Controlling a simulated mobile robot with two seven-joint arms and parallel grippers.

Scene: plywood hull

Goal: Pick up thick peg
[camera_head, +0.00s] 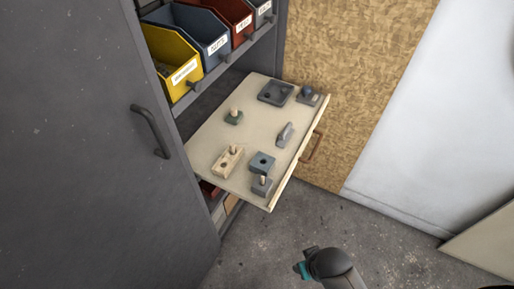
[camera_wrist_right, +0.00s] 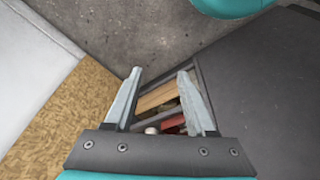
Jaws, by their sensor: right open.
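Several small blocks and pegs stand on a cream pull-out board (camera_head: 205,145) in the head view. I cannot tell which is the thick peg. In the right wrist view my right gripper (camera_wrist_right: 160,73) is open, with nothing between its fingers. Its fingers do not show in the head view, where part of my arm is low, away from the board. My left gripper is out of view.
A blue-grey block with a hole (camera_head: 262,160), a grey wedge-like piece (camera_head: 285,133), a dark square holder (camera_head: 275,92) and a blue-topped block (camera_head: 308,94) share the board. Labelled bins (camera_head: 170,60) stand on the shelf above. A grey cabinet door (camera_head: 80,150) is at left; open floor (camera_head: 370,225) at right.

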